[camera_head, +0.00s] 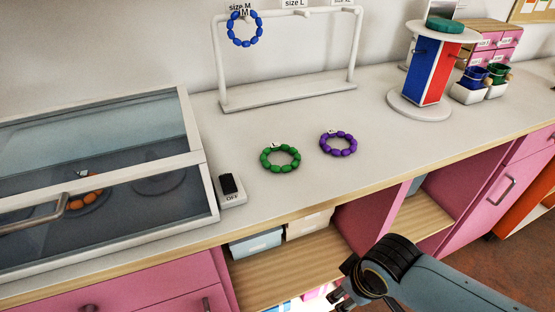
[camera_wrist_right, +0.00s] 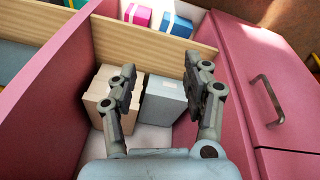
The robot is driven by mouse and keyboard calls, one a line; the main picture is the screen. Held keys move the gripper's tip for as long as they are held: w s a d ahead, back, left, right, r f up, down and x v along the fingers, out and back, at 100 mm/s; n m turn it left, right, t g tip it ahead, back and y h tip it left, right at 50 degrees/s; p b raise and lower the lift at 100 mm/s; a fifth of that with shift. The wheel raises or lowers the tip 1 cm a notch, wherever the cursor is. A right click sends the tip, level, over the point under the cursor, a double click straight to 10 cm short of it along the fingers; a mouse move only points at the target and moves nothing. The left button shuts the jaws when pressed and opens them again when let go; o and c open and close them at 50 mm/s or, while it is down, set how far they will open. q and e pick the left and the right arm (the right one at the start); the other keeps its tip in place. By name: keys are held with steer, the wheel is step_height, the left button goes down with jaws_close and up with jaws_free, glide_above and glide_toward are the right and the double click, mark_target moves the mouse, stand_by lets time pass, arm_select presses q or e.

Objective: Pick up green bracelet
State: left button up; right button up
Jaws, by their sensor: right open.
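The green bracelet (camera_head: 281,168) is a ring of green beads with a small white tag, lying flat on the white counter. A purple bracelet (camera_head: 353,144) lies to its right and slightly behind, apart from it. My right gripper (camera_head: 340,292) is in front of and below the counter edge, well away from the green bracelet. In the right wrist view its two fingers (camera_wrist_right: 160,90) are spread apart with nothing between them. The bracelet is not seen in that view. My left gripper is not in view.
A glass-lidded case (camera_head: 211,190) holding an orange bracelet stands left, beside a black switch (camera_head: 228,184) marked OFF. A white rack (camera_head: 290,97) with a blue bracelet (camera_head: 258,31) stands behind. A red and blue stand (camera_head: 431,72) is at right. Open shelves lie below.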

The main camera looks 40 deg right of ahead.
steer(key=w+a+r+n+p, duration=0.1)
steer(key=w+r+p, duration=0.15)
steer(key=r, duration=0.75)
steer(key=w+r+n+p, duration=0.15)
steer(key=w+r, duration=0.25)
steer(key=r, duration=0.6)
step_height(320, 180, up, 10)
steer(key=n+g+p, duration=0.1)
steer(key=n+g, duration=0.1)
steer(key=n, duration=0.9)
glide_above(275, 146)
steer(key=shift+n+y, duration=0.25)
steer(key=shift+y, duration=0.15)
steer(key=f, duration=0.4)
steer(key=shift+s+d+f, duration=0.1)
steer(key=shift+s+d, duration=0.1)
steer(key=shift+s, duration=0.2)
steer(key=f, duration=0.4)
steer(key=w+f, duration=0.1)
steer(key=shift+a+f+p, duration=0.15)
steer(key=shift+f+p, duration=0.25)
steer(key=shift+s, duration=0.1)
steer(key=shift+c, duration=0.2)
jaws_close()
